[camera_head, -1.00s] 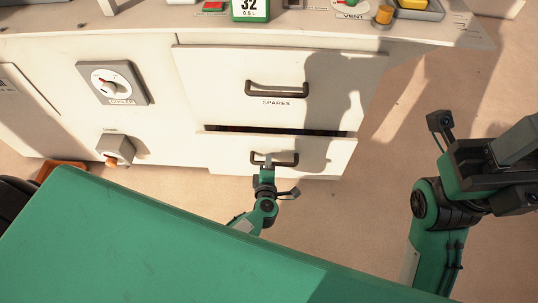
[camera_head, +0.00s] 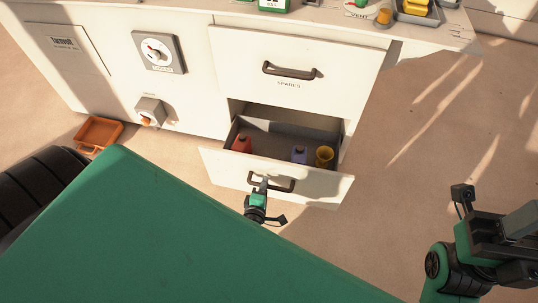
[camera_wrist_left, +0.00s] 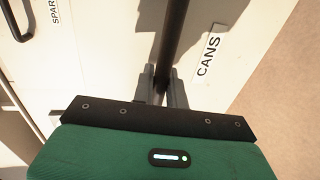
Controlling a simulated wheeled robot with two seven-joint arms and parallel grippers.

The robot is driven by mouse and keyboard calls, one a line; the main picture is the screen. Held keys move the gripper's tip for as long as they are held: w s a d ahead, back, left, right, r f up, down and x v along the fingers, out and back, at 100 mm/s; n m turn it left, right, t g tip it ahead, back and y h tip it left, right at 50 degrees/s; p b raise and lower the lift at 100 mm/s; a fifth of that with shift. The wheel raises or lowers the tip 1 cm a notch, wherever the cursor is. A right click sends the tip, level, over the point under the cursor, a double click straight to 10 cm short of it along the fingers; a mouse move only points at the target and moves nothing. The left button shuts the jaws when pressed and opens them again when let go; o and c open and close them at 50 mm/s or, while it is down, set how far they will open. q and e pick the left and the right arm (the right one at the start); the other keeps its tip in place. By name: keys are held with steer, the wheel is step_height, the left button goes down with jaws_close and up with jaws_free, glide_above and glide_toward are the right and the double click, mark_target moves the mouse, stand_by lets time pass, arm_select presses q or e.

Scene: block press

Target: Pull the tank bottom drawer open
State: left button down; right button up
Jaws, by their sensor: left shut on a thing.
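The bottom drawer (camera_head: 226,169) stands pulled out of the white cabinet in the head view, its inside showing. It holds a red bottle (camera_head: 242,145), a pale purple bottle (camera_head: 299,154) and a yellow cup-like item (camera_head: 324,157). My left gripper (camera_head: 262,186) is shut on the drawer's dark handle (camera_head: 285,186). In the left wrist view the gripper's fingers (camera_wrist_left: 163,88) close around the handle bar (camera_wrist_left: 174,35), beside a CANS label (camera_wrist_left: 208,54). My right arm shows at the right edge of the head view; its fingertips cannot be made out.
The SPARES drawer (camera_head: 293,90) above is shut. An orange tray (camera_head: 97,133) lies on the floor. The floor right of the drawer is clear.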

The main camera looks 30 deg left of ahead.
arm_select(q)
steer(key=shift+s+d, duration=0.1)
steer(key=shift+s, duration=0.15)
steer(key=c, duration=1.5)
jaws_free()
